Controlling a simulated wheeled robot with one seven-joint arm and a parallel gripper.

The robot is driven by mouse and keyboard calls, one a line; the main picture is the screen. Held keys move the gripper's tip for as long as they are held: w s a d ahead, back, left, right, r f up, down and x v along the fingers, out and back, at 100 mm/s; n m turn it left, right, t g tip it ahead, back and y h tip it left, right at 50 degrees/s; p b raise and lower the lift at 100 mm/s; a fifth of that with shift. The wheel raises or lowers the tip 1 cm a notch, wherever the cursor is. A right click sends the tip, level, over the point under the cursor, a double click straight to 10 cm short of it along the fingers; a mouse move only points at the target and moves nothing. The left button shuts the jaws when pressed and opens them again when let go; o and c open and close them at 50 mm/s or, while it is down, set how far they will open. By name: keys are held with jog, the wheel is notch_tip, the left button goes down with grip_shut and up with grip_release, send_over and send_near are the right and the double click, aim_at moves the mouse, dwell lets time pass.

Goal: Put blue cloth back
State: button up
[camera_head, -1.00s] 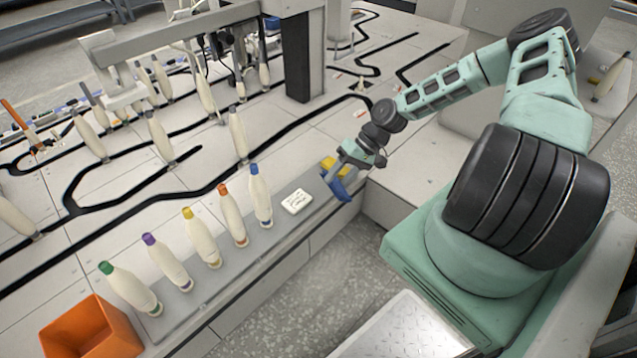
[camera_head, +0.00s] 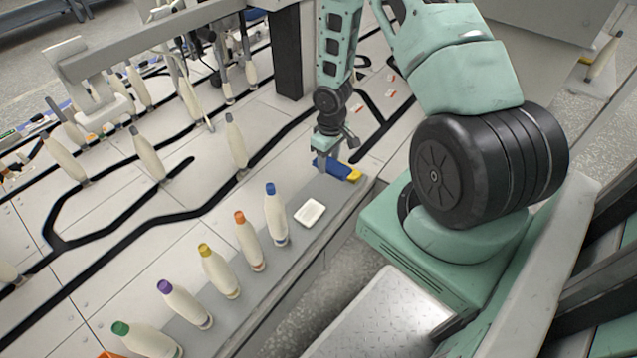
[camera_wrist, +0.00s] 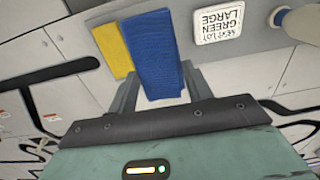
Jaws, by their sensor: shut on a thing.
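The blue cloth (camera_head: 333,168) is at the right end of the grey shelf strip, held in my gripper (camera_head: 325,160). In the wrist view the blue cloth (camera_wrist: 151,53) is a flat folded piece between the two fingers of my gripper (camera_wrist: 155,88), which are shut on it. A yellow cloth (camera_wrist: 113,50) lies directly beside it on the left in the wrist view. The yellow cloth also shows at the right of the blue one in the head view (camera_head: 354,175). I cannot tell whether the blue cloth touches the surface below.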

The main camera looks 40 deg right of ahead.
aim_at(327, 188)
jog(key=shift+w+f, duration=0.15)
jog(key=shift+f, duration=0.1)
notch_tip(327, 188, down, 10)
jog(key=b, duration=0.4)
jog(key=shift+a+r, duration=0.1)
jog(key=shift+r, duration=0.1)
jog(key=shift+c, duration=0.4)
jog(key=o, duration=1)
jog(key=shift+r, duration=0.1)
